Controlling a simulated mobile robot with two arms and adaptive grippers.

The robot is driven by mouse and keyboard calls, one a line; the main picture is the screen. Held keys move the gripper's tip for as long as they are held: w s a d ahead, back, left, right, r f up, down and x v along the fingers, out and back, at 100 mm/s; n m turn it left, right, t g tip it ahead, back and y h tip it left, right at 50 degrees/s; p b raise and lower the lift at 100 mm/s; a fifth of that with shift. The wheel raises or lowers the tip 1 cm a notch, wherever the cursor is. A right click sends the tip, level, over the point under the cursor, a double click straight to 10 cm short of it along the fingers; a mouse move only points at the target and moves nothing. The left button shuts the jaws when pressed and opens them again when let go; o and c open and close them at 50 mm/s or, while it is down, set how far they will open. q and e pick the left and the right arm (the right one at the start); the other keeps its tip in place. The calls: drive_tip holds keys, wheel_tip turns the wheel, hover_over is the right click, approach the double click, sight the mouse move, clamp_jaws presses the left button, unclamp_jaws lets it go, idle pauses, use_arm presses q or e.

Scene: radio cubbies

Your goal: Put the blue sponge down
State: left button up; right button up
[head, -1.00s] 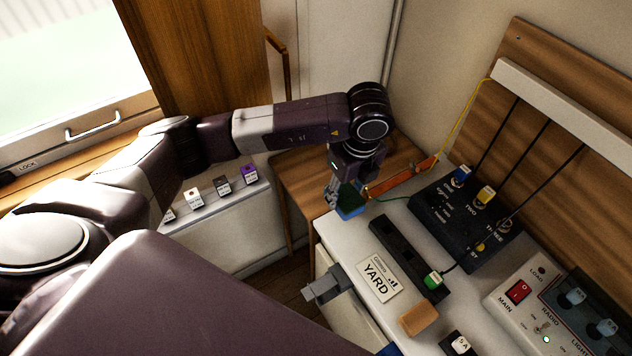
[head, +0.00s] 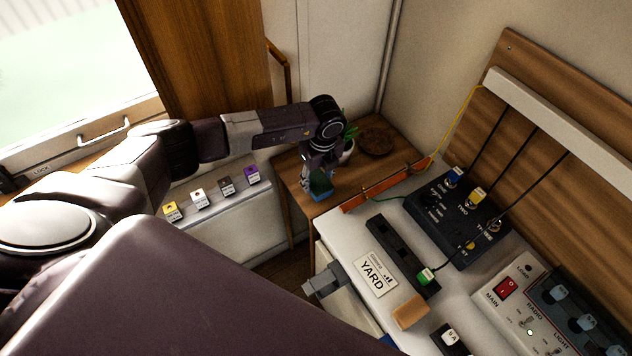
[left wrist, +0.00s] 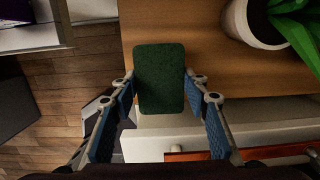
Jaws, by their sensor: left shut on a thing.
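The blue sponge (head: 321,187) has a dark green top face and a blue body. My left gripper (head: 312,183) is shut on it, over the near edge of the small wooden side table (head: 357,180). In the left wrist view the sponge's green face (left wrist: 159,78) is between the two blue-padded fingers of the left gripper (left wrist: 160,90). Its far part overlaps the wooden top (left wrist: 205,75). I cannot tell whether the sponge touches the wood. My right gripper is not clearly seen.
A potted plant (head: 348,146) and a round brown mat (head: 377,140) are at the back of the side table. An orange strip (head: 375,190) borders the white desk, which holds a YARD sign (head: 376,275), a black box (head: 458,222) and cables.

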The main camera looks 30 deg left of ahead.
sight(317, 179)
use_arm(q)
wheel_tip(317, 179, down, 3)
drive_tip(key=shift+s+r, duration=0.1)
drive_tip(key=shift+r, duration=0.1)
drive_tip(key=shift+w+a+f+p, duration=0.2)
drive_tip(key=shift+p, duration=0.25)
drive_tip(key=shift+w+a+f, duration=0.1)
drive_tip(key=shift+f, duration=0.15)
drive_tip(key=shift+f, duration=0.1)
drive_tip(key=o, duration=1)
